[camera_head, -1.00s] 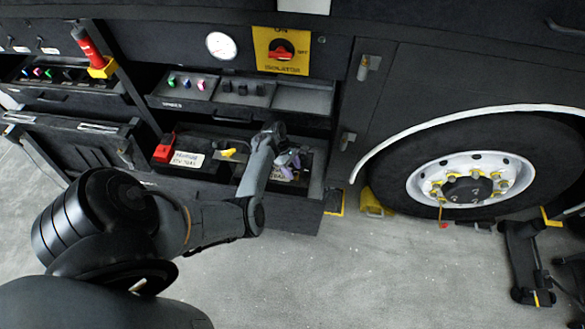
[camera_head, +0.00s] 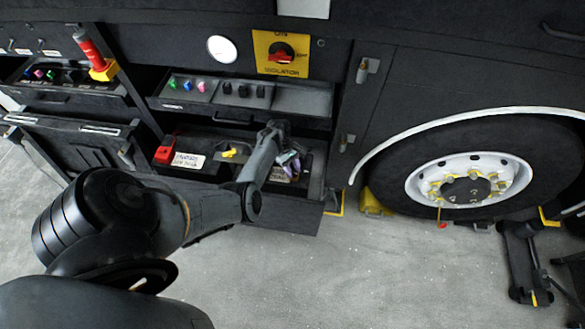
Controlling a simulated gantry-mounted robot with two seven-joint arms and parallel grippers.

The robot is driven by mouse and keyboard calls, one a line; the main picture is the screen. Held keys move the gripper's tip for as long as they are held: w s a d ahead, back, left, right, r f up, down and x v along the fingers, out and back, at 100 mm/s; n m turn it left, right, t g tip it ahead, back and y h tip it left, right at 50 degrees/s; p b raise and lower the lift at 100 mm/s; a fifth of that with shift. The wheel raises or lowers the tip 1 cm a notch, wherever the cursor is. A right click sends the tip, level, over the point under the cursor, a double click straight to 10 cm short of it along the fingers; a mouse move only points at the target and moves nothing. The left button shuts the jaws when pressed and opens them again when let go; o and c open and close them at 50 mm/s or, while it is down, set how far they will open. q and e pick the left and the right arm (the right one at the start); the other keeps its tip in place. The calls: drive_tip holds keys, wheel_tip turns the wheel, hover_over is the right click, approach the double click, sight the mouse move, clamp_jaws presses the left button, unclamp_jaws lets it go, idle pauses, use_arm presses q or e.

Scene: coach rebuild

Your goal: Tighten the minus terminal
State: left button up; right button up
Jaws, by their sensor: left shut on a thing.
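In the head view, the open battery tray (camera_head: 305,215) under the coach side holds dark batteries with white labels. A red terminal cover (camera_head: 164,153) sits at the left battery, and a small yellow piece (camera_head: 230,153) lies near the middle. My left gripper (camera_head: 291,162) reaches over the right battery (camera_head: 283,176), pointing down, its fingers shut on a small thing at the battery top. That thing, at the minus terminal's place, is mostly hidden by the fingers and wrist. My right gripper is not in view.
Above the tray, a shelf (camera_head: 318,98) holds coloured and black small parts. A wheel (camera_head: 470,180) stands at right. The grey floor (camera_head: 330,280) in front is clear.

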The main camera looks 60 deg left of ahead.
use_arm(q)
drive_tip(key=m+g, duration=0.1)
drive_tip(key=m, duration=0.2)
drive_tip(key=shift+w+m+g, duration=0.1)
drive_tip(key=shift+m+g, duration=0.2)
drive_tip(key=shift+m, duration=0.1)
drive_tip(key=m+g, duration=0.1)
drive_tip(key=m, duration=0.2)
drive_tip(key=shift+w+m, duration=0.15)
drive_tip(key=shift+m, duration=0.15)
drive_tip(key=m, duration=0.1)
drive_tip(key=m+g+y, duration=0.1)
drive_tip(key=m, duration=0.1)
drive_tip(key=shift+w+d+m+g, duration=0.1)
drive_tip(key=shift+m+g, duration=0.2)
drive_tip(key=shift+w+d+m+g+y, duration=0.1)
drive_tip(key=shift+m+g+y, duration=0.35)
drive_tip(key=shift+m, duration=1.15)
drive_tip(key=shift+m+y, duration=0.25)
drive_tip(key=shift+m, duration=0.05)
drive_tip(key=o, duration=1)
drive_tip(key=shift+o, duration=0.2)
